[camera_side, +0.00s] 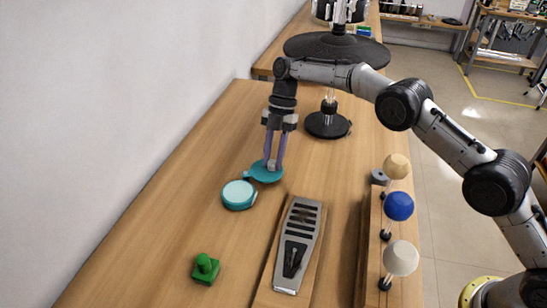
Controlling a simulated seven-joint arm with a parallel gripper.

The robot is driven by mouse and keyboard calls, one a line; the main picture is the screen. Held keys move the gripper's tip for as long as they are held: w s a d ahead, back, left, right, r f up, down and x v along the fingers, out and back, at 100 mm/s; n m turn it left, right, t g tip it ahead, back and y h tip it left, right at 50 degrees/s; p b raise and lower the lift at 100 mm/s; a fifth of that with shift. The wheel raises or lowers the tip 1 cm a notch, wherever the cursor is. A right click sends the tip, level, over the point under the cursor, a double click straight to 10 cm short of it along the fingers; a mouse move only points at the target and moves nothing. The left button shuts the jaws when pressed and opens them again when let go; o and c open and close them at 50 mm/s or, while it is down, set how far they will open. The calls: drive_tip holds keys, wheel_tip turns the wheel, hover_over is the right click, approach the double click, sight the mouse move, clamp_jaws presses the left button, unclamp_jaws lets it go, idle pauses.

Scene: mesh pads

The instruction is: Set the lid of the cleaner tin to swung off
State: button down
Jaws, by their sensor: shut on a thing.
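The cleaner tin (239,196) is a round teal pot on the wooden table, left of the picture's middle. Its top shows a pale blue surface with a teal rim. The teal lid (262,176) is out to the side of the tin, at its upper right, and does not cover it. A small tab on the lid's left edge is close to the tin's rim. My gripper (272,163) points down over the lid, its purple fingers shut on the small grey lid knob between them. The fingers partly hide the knob.
A grey pedal (299,236) on a wooden board stands to the right of the tin. A green knobbed block (206,268) is nearer the front. Beige, blue (399,206) and white balls stand on a wooden rail at the right. A black round stand (327,125) is behind.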

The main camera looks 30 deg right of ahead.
drive_tip(key=c, duration=0.7)
unclamp_jaws()
drive_tip(key=shift+o, duration=0.2)
drive_tip(key=v, duration=0.6)
drive_tip(key=shift+w+d+r, duration=0.1)
drive_tip(key=shift+d+r, duration=0.2)
drive_tip(key=shift+r, duration=0.45)
